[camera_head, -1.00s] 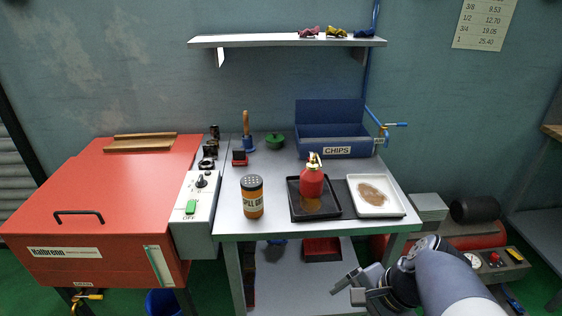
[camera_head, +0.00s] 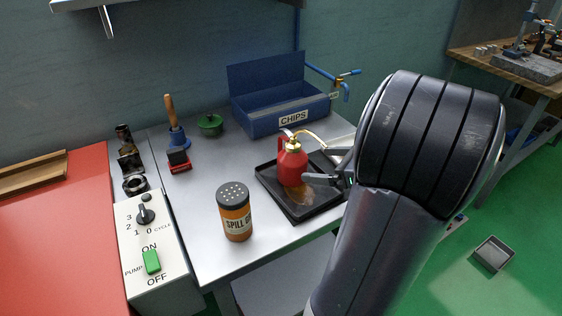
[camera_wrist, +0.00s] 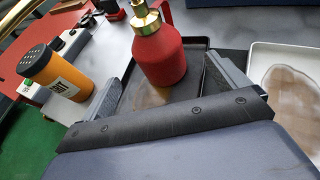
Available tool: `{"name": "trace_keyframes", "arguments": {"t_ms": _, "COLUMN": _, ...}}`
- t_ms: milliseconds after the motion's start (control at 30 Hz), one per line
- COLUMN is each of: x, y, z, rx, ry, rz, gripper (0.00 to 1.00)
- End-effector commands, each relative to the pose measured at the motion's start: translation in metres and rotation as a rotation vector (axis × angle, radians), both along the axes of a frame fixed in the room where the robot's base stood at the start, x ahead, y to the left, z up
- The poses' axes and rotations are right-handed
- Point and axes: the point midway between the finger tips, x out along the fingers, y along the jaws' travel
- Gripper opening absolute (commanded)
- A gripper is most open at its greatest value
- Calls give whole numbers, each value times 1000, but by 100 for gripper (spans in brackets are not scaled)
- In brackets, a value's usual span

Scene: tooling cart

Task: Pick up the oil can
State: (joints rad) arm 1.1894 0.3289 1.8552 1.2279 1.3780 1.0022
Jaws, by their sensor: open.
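The red oil can (camera_head: 291,166) with a brass top and spout stands upright in a black tray (camera_head: 306,212) on the metal cart top. It also shows in the wrist view (camera_wrist: 159,55), ahead of and between my fingers. My gripper (camera_head: 331,166) is at the can's right side in the head view, its fingers apart. In the wrist view my gripper (camera_wrist: 165,85) is open, with one finger on each side of the can's lower part. I cannot tell whether a finger touches it. My arm hides part of the cart's right side in the head view.
An orange shaker (camera_head: 235,212) stands left of the tray. A blue CHIPS bin (camera_head: 262,122), a green lidded pot (camera_head: 210,125) and a wooden-handled brush (camera_head: 174,122) are behind. A white tray (camera_wrist: 258,58) with a brown stain lies beside the black tray.

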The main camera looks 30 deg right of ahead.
Motion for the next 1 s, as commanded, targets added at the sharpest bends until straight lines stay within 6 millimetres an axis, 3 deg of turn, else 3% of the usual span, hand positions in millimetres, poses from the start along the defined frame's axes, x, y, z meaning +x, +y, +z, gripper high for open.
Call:
{"name": "trace_keyframes", "arguments": {"t_ms": 200, "x": 28, "y": 14, "z": -13, "rx": 0, "ry": 1, "rz": 6, "gripper": 94}}
{"name": "trace_keyframes", "arguments": {"t_ms": 433, "x": 41, "y": 21, "z": -19, "rx": -2, "ry": 1, "rz": 6, "gripper": 94}}
{"name": "trace_keyframes", "arguments": {"t_ms": 700, "x": 72, "y": 35, "z": -32, "rx": -2, "ry": 2, "rz": 7, "gripper": 94}}
{"name": "trace_keyframes", "arguments": {"t_ms": 1000, "x": 79, "y": 38, "z": -34, "rx": -3, "ry": 2, "rz": 4, "gripper": 94}}
